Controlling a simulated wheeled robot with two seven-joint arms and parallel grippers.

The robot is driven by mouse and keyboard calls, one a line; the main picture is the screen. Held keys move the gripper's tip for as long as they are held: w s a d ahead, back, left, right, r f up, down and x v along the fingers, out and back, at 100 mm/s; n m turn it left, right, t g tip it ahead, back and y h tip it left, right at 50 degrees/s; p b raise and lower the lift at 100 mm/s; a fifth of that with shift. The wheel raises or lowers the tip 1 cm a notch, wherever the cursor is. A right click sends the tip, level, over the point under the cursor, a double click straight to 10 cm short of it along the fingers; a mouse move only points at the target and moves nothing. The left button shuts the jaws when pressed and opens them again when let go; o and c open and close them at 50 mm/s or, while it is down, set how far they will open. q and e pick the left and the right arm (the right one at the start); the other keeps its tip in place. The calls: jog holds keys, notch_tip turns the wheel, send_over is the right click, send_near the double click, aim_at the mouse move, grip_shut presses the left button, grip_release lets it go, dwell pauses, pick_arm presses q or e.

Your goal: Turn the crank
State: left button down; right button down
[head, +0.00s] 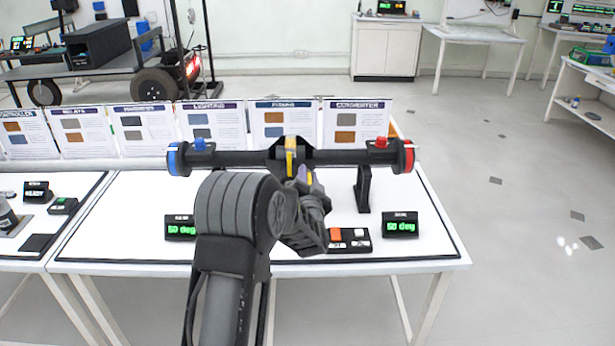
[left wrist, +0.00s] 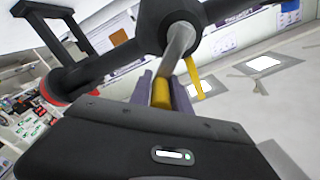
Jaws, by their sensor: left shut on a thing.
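The crank assembly is a black horizontal bar (head: 345,158) across the table, with a blue end at the left and a red end at the right. At its middle is a dark hub (left wrist: 182,22) with a yellow pointer (left wrist: 194,78). A metal crank arm (left wrist: 178,50) comes off the hub and leads to a yellow grip (left wrist: 161,93). My left gripper (head: 305,190) reaches up to the middle of the bar. In the left wrist view its fingers (left wrist: 163,92) are shut around the yellow grip. My right gripper is in neither view.
Two small displays stand on the white table (head: 130,225); the right one (head: 400,225) reads about 50 deg. A black box with an orange button (head: 336,235) sits between them. Upright information cards (head: 210,128) line the back edge. Open floor lies to the right.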

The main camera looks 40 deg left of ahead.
pick_arm(q)
jog(key=shift+w+d+f, duration=0.1)
jog(key=shift+d+f, duration=0.2)
jog(key=shift+f, duration=0.15)
notch_tip(320, 180, down, 6)
jog(key=m+b, duration=0.1)
jog(key=m, duration=1.1)
jog(key=shift+w+d+f, duration=0.15)
jog(key=shift+w+d, duration=0.1)
jog(key=shift+d, duration=0.1)
jog(key=c, duration=1.4)
grip_release()
jog(key=shift+a, duration=0.1)
jog(key=shift+o, duration=0.5)
jog(key=shift+r, duration=0.2)
